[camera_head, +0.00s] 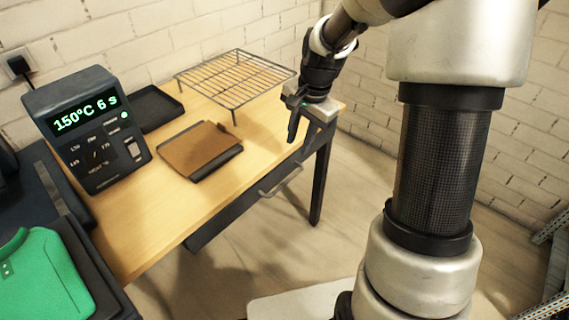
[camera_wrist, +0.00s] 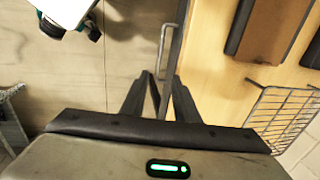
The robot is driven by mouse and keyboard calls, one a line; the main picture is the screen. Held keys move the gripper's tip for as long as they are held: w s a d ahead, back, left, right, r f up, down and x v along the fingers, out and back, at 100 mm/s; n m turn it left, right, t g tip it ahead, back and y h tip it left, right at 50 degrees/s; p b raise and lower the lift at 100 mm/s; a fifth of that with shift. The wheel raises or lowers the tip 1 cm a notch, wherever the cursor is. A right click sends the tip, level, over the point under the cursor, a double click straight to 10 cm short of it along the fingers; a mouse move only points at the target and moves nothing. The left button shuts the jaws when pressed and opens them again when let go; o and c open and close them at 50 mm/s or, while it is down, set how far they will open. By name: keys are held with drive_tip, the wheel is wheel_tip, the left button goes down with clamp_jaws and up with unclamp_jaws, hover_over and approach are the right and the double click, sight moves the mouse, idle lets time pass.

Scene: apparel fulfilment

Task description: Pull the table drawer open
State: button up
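The wooden table (camera_head: 150,215) has a dark drawer front (camera_head: 225,218) under its top, which looks flush with the table edge. A slim metal bar handle (camera_head: 281,181) sits on the drawer front. The drawer handle (camera_wrist: 162,48) shows ahead of the fingertips there, beside the dark table edge.
A wire rack (camera_head: 235,78), a brown board on a dark tray (camera_head: 200,148) and another black tray (camera_head: 155,107) are on the table. A heat press control box (camera_head: 88,130) and green shirt (camera_head: 40,280) are at left. Floor before the drawer looks clear.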

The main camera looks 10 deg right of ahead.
sight(288, 179)
drive_tip(key=f+b, duration=0.1)
drive_tip(key=f, duration=0.4)
drive_tip(key=w+a+f+b, duration=0.1)
drive_tip(key=f, duration=0.4)
drive_tip(key=w+a+f+b, duration=0.1)
drive_tip(key=f, duration=0.4)
drive_tip(key=shift+w+f, duration=0.25)
drive_tip(key=shift+f, duration=0.05)
drive_tip(key=shift+d, duration=0.1)
clamp_jaws()
